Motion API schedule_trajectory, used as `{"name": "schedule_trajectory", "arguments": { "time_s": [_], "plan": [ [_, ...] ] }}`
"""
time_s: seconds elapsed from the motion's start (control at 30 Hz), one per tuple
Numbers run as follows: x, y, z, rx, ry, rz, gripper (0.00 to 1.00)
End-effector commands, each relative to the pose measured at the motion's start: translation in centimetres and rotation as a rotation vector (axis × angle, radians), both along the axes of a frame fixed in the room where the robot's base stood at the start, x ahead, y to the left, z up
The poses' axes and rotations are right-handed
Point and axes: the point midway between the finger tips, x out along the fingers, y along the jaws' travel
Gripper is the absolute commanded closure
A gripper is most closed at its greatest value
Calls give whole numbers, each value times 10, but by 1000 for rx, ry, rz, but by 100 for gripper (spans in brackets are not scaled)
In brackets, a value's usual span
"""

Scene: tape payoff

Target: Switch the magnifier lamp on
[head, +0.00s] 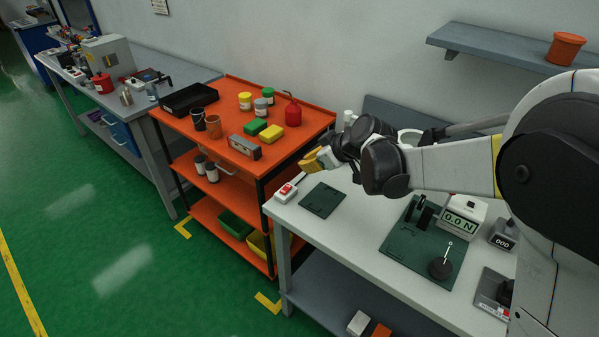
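My gripper (316,159), with yellow fingertips, is over the back left part of the white bench (340,240). It points left toward the orange cart; whether its fingers are apart is too small to tell. A small white box with a red button or rocker (286,191) sits on the bench's left edge, below and left of my gripper, apart from it. A white ring-like part (410,136) shows behind my arm and may be the magnifier lamp's head. My arm hides most of it, and whether it is lit cannot be told.
A dark green mat (322,200) lies beside the red-topped box. A larger green mat (395,246) holds a black fixture, near a white "0.0 N" display (462,216). The orange cart (190,130) with cans stands left. A wall shelf (490,46) holds an orange pot (565,48).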

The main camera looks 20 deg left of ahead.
Motion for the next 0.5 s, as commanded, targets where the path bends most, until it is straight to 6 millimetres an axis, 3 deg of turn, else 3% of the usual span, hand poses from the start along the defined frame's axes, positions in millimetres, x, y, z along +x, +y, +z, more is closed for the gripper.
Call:
{"name": "schedule_trajectory", "arguments": {
  "time_s": [0.27,0.5],
  "plan": [
    [1,2,-3,-1,0,-2,100],
    [15,25,-31,0,1,-1,100]
  ]
}}
